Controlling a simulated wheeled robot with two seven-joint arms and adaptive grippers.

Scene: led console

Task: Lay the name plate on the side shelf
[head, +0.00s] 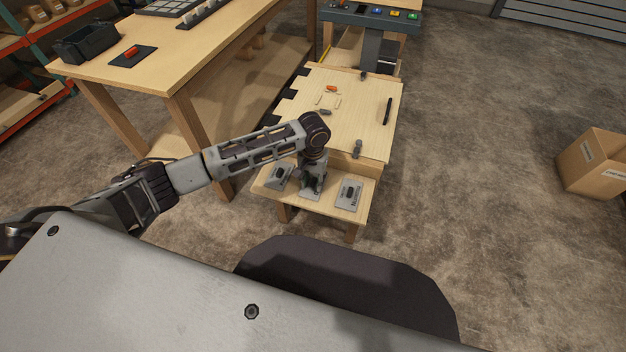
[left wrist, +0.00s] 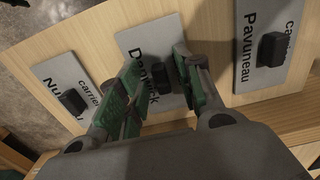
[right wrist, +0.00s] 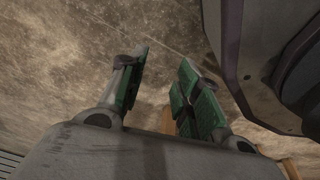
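Three grey name plates with black knobs lie in a row on a low wooden shelf (head: 333,210). The outer plates show in the head view at left (head: 279,175) and right (head: 350,194). My left gripper (head: 311,190) points down over the middle plate, also in the left wrist view (left wrist: 162,78). Its fingers are apart, on either side of the Denwick knob; contact is unclear. My right gripper (right wrist: 165,80) is open and empty above the floor.
A wooden board (head: 370,125) with small parts and a black handle adjoins the shelf's far side. A workbench (head: 195,60) stands left, with a black bin (head: 88,43) on it. A cardboard box (head: 594,163) sits at right. The floor between is clear.

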